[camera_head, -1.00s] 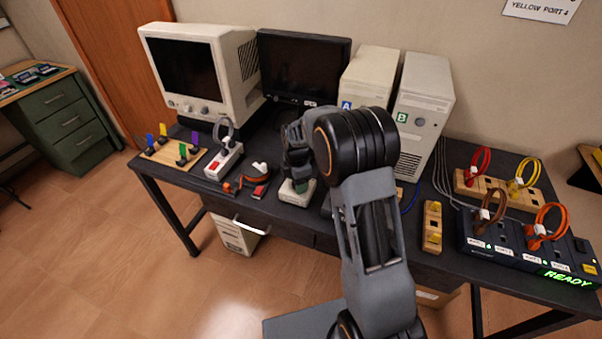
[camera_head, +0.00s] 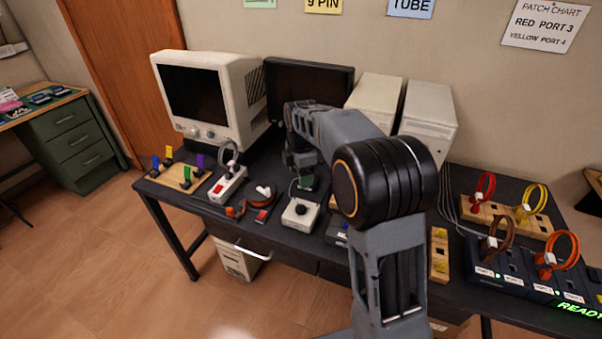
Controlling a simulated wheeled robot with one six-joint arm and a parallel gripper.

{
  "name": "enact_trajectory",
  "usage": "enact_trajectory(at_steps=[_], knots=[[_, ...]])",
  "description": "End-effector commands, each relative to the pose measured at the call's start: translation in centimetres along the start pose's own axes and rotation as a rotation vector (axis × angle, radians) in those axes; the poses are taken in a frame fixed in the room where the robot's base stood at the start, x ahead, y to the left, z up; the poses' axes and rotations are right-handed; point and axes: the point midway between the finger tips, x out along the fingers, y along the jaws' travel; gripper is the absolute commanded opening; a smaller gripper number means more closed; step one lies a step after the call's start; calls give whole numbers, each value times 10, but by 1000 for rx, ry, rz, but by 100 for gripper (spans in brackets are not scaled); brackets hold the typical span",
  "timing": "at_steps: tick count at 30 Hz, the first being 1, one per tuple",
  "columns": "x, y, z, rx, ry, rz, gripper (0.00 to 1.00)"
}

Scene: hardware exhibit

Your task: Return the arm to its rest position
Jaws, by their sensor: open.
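My arm rises from the bottom right of the head view, bends at a large black joint, and reaches back and left over the dark table (camera_head: 290,241). My gripper (camera_head: 304,182) is at its far end, pointing down above the table, in front of the dark monitor. It is small and partly dark against the background; no held thing shows. A pale box with a black knob (camera_head: 300,214) sits on the table just below and in front of it, apart from it.
A beige CRT monitor (camera_head: 207,97) stands at left and two pale computer towers (camera_head: 428,118) stand behind my arm. A power strip (camera_head: 228,184) and a wooden block with coloured plugs (camera_head: 183,179) are at left. Cable racks and a patch box (camera_head: 500,272) are at right.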

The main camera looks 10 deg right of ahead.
Motion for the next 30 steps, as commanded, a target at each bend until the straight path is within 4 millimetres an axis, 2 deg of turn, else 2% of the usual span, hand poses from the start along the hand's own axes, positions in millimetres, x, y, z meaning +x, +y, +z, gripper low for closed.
enact_trajectory(at_steps=[13,17,20,23,26,30], knots=[[0,0,0,3,0,0,62],[0,1,0,85,0,5,62],[5,1,0,263,0,14,62],[24,-15,-2,534,0,-9,62],[26,-47,-6,858,3,4,62],[16,-109,-12,1311,36,59,62]])
